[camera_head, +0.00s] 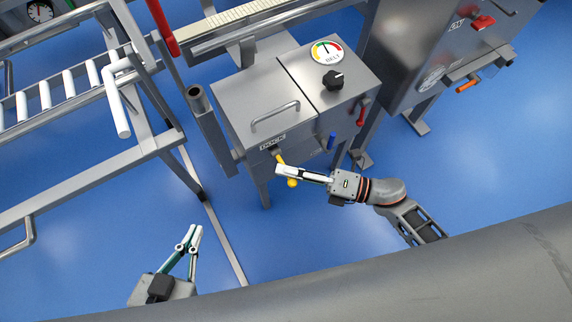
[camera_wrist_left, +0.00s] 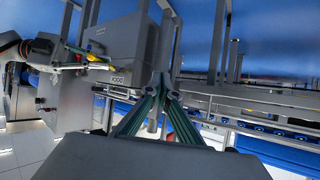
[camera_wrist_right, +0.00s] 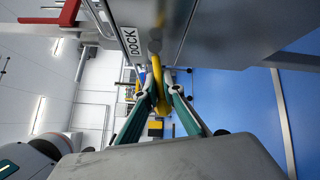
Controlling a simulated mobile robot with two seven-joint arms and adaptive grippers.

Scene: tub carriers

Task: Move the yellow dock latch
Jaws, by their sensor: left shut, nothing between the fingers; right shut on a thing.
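The yellow dock latch (camera_head: 281,160) is a yellow handle on the front of the steel dock box, just below the DOCK label (camera_head: 272,142). Its rounded yellow end (camera_head: 292,182) shows below my right gripper. My right gripper (camera_head: 279,171) is shut on the latch. In the right wrist view, the yellow latch (camera_wrist_right: 156,80) rises between the fingertips (camera_wrist_right: 160,98) toward the box. My left gripper (camera_head: 194,232) is shut and empty, low over the blue floor at the left. The left wrist view shows its closed fingertips (camera_wrist_left: 160,80), with the latch (camera_wrist_left: 98,58) beyond.
The dock box (camera_head: 240,100) carries a lid handle (camera_head: 275,116), a black knob (camera_head: 333,79), a blue lever (camera_head: 331,141) and a red lever (camera_head: 360,115). A roller conveyor (camera_head: 60,90) stands left. A steel cabinet (camera_head: 400,60) stands right. The floor (camera_head: 500,130) is clear at right.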

